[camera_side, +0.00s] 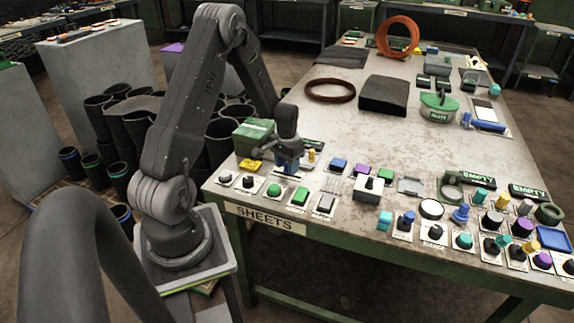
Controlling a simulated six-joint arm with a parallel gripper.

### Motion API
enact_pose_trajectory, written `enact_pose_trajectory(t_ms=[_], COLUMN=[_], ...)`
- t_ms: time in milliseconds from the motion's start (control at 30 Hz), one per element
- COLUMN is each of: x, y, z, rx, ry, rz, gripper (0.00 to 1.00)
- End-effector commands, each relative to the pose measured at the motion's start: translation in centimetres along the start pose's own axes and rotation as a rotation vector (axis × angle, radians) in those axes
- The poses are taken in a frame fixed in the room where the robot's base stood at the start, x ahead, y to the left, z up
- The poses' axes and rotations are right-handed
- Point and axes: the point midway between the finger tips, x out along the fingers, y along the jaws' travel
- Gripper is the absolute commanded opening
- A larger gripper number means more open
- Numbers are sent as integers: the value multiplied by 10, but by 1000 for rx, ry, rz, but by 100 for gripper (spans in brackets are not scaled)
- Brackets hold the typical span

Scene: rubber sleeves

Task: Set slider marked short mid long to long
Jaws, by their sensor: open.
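My gripper (287,168) is at the left part of the bench, pointing down just above the row of controls. Its fingers are small and dark here, with blue showing around them, and they are open with nothing seen held between them. I cannot make out which control is the slider marked short mid long; the small labels are unreadable at this size. A small plate with light slots (333,186) lies right of my gripper.
A green button (299,196) and a grey switch (325,203) sit in front of my gripper. A green and white box (253,136) stands close on its left. Several knobs crowd the right front.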

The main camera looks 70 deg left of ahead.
Motion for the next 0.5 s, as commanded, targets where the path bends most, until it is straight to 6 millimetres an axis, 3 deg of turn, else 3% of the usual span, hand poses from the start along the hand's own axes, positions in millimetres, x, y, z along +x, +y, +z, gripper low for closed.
enact_pose_trajectory(t_ms=[267, 500], x=[2, 2], y=[0, 0], z=[0, 0], rx=[0, 0], ry=[0, 0], rz=[0, 0], gripper=[45, 24])
